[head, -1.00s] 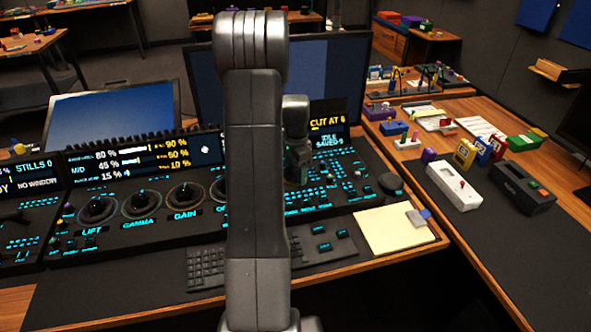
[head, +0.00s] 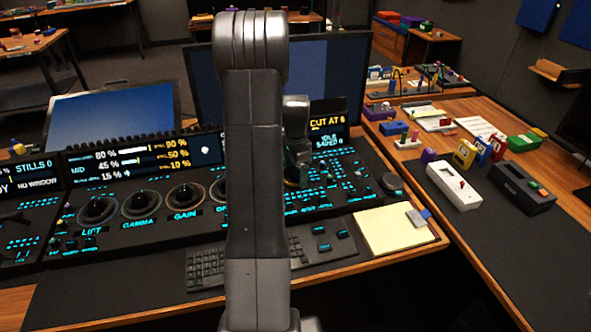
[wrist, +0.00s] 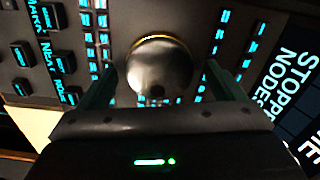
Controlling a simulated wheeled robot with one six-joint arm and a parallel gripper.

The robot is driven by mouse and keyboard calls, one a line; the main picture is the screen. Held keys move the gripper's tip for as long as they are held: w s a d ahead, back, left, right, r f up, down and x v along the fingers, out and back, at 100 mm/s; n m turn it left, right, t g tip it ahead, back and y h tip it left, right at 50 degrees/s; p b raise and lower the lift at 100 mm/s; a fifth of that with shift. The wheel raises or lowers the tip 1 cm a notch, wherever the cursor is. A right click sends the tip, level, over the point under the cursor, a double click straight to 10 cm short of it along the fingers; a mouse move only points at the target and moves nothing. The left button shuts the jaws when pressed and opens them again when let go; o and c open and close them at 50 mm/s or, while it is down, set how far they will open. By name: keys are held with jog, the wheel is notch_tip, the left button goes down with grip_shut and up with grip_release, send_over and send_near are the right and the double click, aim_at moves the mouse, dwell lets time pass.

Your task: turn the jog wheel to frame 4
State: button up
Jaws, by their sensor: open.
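A round, shiny grey knob with a gold rim (wrist: 160,65) sits in the middle of the wrist view, with a small dark spot on its near side. I take it for the jog wheel, but no label on it can be read. My gripper (wrist: 162,78) is open, with one finger to the left and one to the right of the knob. I cannot tell whether either finger touches it. In the head view my gripper (head: 297,172) is over the right part of the console, and the knob is hidden there. A small display (head: 328,121) behind it reads "CUT AT 6".
Rows of lit cyan keys surround the knob. A dark round control (head: 390,182) sits at the console's right edge. A keyboard (head: 206,268) and a cream notepad (head: 392,230) lie in front. Several small devices stand on the right desk, including a white box (head: 455,185).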

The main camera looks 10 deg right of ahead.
aim_at(296, 172)
notch_tip(296, 172, up, 14)
dwell(0.6)
jog(key=shift+f, duration=0.15)
notch_tip(296, 172, down, 14)
jog(key=shift+r, duration=0.1)
dwell(0.4)
jog(key=shift+r, duration=0.1)
